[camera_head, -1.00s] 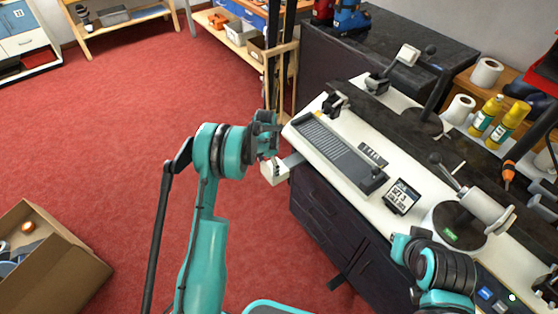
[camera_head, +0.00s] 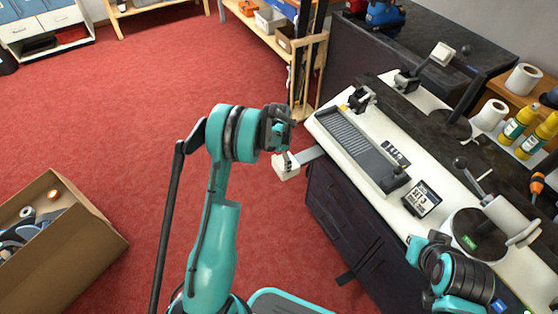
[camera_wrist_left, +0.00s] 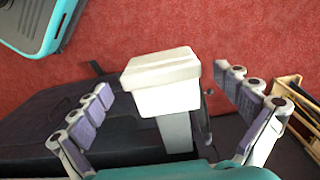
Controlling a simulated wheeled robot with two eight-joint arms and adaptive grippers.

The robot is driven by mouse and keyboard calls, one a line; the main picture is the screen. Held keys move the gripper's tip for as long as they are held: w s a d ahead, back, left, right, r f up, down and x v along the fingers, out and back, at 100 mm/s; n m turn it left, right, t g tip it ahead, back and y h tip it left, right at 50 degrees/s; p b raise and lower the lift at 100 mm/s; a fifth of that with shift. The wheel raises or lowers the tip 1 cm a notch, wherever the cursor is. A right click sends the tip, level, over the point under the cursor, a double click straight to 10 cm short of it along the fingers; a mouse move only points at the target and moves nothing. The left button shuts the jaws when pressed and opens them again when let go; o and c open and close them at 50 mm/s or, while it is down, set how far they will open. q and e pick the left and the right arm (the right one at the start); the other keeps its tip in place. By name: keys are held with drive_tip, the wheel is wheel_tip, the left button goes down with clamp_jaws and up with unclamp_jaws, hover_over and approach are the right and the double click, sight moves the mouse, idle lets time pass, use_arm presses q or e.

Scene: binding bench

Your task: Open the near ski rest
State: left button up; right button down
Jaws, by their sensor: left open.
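The near ski rest is a white block (camera_head: 286,168) on a grey arm (camera_head: 312,154) that sticks out from the bench's near left end over the floor. In the left wrist view the white block (camera_wrist_left: 165,82) sits between the fingers, with its grey arm (camera_wrist_left: 175,130) running down behind it. My left gripper (camera_head: 280,142) is beside and just above the block in the head view. In the left wrist view my left gripper (camera_wrist_left: 168,88) is open, with a visible gap between each finger row and the block. My right arm shows at lower right; its fingers are not seen.
The binding bench (camera_head: 440,195) carries a ribbed plate (camera_head: 360,145), clamps and a small display (camera_head: 421,198). Dark drawers (camera_head: 345,215) are below. A cardboard box (camera_head: 85,250) stands on the red floor at left. A wooden rack (camera_head: 305,85) is behind the gripper.

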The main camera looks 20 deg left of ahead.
use_arm(q)
drive_tip(key=shift+r, duration=0.15)
wheel_tip(320, 180, up, 12)
idle(0.4)
idle(0.3)
drive_tip(key=s+d+r+n+t, duration=0.2)
drive_tip(key=s+d+r, duration=0.1)
drive_tip(key=s+r, duration=0.35)
drive_tip(key=s+d+r+n+t, duration=0.1)
drive_tip(key=s+d+r, duration=0.2)
drive_tip(key=s+r, duration=0.3)
drive_tip(key=s+d+n+t, duration=0.2)
drive_tip(key=s, duration=0.5)
drive_tip(key=s+d+n+t, duration=0.2)
drive_tip(key=s, duration=0.6)
drive_tip(key=shift+s+r+n, duration=0.15)
drive_tip(key=shift+r+n, duration=0.15)
drive_tip(key=shift+r, duration=0.05)
